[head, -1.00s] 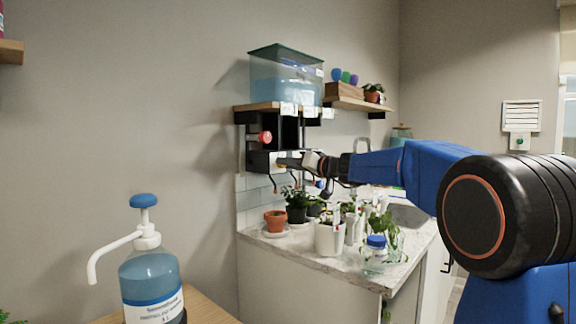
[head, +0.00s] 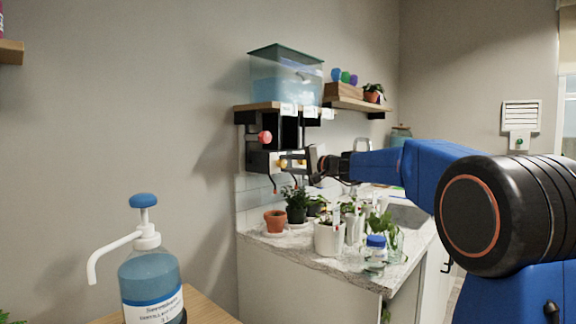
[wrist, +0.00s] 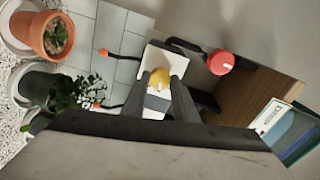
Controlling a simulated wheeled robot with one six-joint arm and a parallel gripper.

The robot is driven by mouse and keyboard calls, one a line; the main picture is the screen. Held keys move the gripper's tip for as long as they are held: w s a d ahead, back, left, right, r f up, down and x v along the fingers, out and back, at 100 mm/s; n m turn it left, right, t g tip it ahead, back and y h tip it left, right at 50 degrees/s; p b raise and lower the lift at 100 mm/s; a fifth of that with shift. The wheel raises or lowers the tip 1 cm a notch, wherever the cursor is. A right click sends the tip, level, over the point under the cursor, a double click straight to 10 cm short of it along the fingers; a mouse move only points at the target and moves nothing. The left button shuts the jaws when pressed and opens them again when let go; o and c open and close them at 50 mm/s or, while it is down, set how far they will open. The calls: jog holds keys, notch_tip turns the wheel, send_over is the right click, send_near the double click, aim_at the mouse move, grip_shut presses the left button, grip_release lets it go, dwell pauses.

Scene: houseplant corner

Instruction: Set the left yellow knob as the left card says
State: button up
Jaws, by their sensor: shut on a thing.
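A white card (wrist: 270,117) also shows in the wrist view.
A red knob (head: 265,137) is just above the box. A blue water tank (head: 286,76) stands on the shelf. Potted plants (head: 297,203), a white pot (head: 327,238) and a blue-capped jar (head: 375,254) crowd the counter below. Thin dark tubes (wrist: 126,51) run beside the box.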

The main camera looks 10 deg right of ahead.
jog(key=m, duration=0.5)
jog(key=shift+f, duration=0.1)
jog(key=shift+m+y, duration=0.3)
jog(key=shift+m, duration=2)
jog(key=o, duration=1.1)
jog(key=shift+d, duration=0.1)
jog(key=shift+c, duration=0.2)
jog(key=v, duration=1.7)
jog(key=shift+d, duration=0.15)
jog(key=shift+s, duration=0.1)
